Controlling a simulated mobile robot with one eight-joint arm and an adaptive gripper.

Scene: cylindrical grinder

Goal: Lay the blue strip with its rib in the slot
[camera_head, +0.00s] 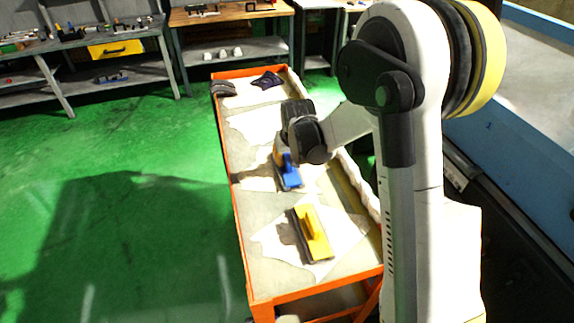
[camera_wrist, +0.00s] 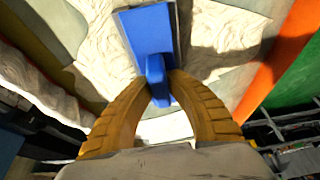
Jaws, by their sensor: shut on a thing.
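The blue strip (camera_head: 289,178) is a flat blue plate with an upright blue grip, over the middle of the orange cart's top. It also shows in the wrist view (camera_wrist: 146,30), with the grip (camera_wrist: 156,68) towards me. My gripper (camera_wrist: 162,84) is shut on this grip, its two ridged tan fingers on either side. In the head view my wrist hides most of the gripper. I cannot tell whether the plate touches the cloth below. Its rib is not visible, and I cannot make out a slot in either view.
The orange cart (camera_head: 239,222) carries white cloths. A yellow block with a raised grip (camera_head: 315,232) lies on the near cloth (camera_head: 340,232). Dark pieces (camera_head: 266,81) lie at the far end. Workbenches stand behind; green floor (camera_head: 130,220) is open at left.

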